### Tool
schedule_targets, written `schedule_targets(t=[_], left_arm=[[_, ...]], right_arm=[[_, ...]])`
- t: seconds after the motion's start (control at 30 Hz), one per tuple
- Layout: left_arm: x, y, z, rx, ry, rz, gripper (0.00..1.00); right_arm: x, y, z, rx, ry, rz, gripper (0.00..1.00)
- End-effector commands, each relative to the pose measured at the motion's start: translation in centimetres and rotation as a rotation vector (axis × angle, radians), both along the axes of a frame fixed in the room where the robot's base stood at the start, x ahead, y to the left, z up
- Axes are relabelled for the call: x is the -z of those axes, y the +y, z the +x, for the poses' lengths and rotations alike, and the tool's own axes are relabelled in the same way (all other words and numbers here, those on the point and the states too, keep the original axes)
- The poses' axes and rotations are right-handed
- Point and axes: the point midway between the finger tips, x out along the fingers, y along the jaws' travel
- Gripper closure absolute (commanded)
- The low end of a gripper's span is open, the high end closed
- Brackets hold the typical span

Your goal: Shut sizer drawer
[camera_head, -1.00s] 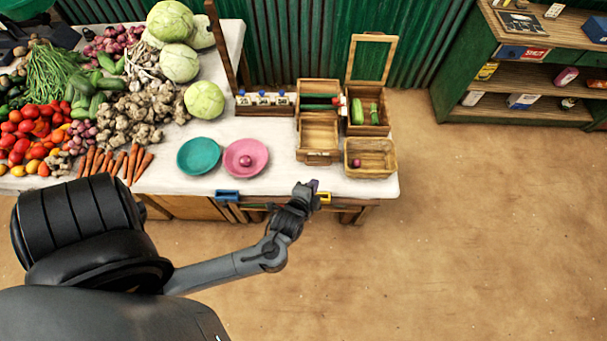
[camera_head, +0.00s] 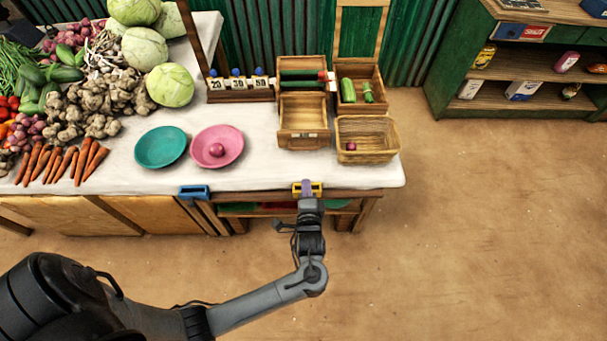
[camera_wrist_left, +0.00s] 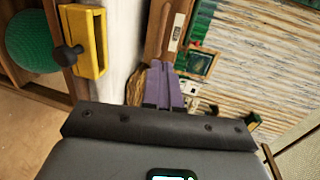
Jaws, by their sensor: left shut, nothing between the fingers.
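The wooden sizer (camera_head: 302,72) stands toward the back of the table, with green and red produce lying across it. Its drawer (camera_head: 303,110) sticks out toward the table's front edge and looks empty. In the left wrist view, a wooden front with a small label plate (camera_wrist_left: 176,32) shows beyond my fingers. My left gripper (camera_head: 306,187) is at the table's front edge, in front of the drawer and apart from it in the head view. Its purple fingers (camera_wrist_left: 163,86) are shut and empty. My right gripper is in neither view.
A wicker basket (camera_head: 366,154) with a small onion stands right of the drawer. A teal plate (camera_head: 160,147) and a pink plate (camera_head: 229,135) are to the left. A yellow holder (camera_head: 316,188) and a blue holder (camera_head: 194,192) sit on the front edge. White cloth between drawer and edge is clear.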

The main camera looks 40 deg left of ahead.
Motion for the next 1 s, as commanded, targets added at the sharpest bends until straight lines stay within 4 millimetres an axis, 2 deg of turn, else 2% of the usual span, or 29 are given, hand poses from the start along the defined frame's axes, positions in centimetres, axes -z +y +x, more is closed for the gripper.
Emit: schedule_targets(t=[0.17, 0.7, 1.0], left_arm=[[0.5, 1.4, 1.4, -0.002, -0.002, 0.002, 1.0], [2.5, 7.5, 8.0, -0.001, -0.001, 0.002, 1.0], [2.9, 8.9, 9.6, 0.0, 0.001, -0.001, 1.0]], right_arm=[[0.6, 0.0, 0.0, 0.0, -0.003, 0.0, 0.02], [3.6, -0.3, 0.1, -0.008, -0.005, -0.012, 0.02], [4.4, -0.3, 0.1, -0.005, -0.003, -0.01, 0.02]])
